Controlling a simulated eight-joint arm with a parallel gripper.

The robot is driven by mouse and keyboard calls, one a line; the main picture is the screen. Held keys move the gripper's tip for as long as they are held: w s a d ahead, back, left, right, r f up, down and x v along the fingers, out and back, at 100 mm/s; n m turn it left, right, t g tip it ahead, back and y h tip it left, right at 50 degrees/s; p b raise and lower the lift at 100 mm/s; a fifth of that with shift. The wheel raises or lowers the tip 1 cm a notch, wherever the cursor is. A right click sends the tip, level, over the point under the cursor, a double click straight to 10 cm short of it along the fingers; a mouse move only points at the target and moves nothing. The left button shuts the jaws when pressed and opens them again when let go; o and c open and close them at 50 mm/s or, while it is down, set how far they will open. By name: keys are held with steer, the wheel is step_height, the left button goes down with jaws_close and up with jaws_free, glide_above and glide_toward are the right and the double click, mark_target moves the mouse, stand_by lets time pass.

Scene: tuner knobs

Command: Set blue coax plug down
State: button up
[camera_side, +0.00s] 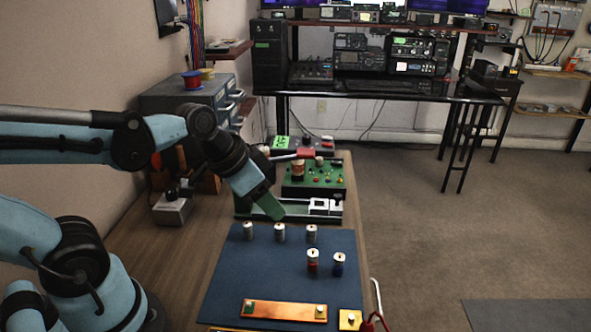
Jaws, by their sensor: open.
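The blue coax plug (338,264), a small silver cylinder with a blue band, stands upright on the dark blue mat (230,285), near its right side. A similar plug with a red band (313,261) stands just left of it, a small gap between them. My gripper (270,208), with green fingers, is above and beyond the mat's far edge, up and left of the blue plug and apart from it. It is open, with nothing seen in it. The gap between its fingers is hard to see from this side.
Three plain silver plugs (280,232) stand in a row toward the mat's far edge. A copper bar (284,309) and a small brass plate (350,319) lie at the near edge, with a red cable (374,322) beside them. A green circuit board (325,178) stands behind the mat.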

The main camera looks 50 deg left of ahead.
steer(key=shift+s+a+r+n+t+y, duration=0.25)
steer(key=shift+n+t+y, duration=0.1)
steer(key=shift+n, duration=0.3)
steer(key=shift+s+a+r+n+t+y, duration=0.25)
steer(key=shift+n+t+y, duration=0.1)
steer(key=shift+n, duration=0.3)
stand_by(0.5)
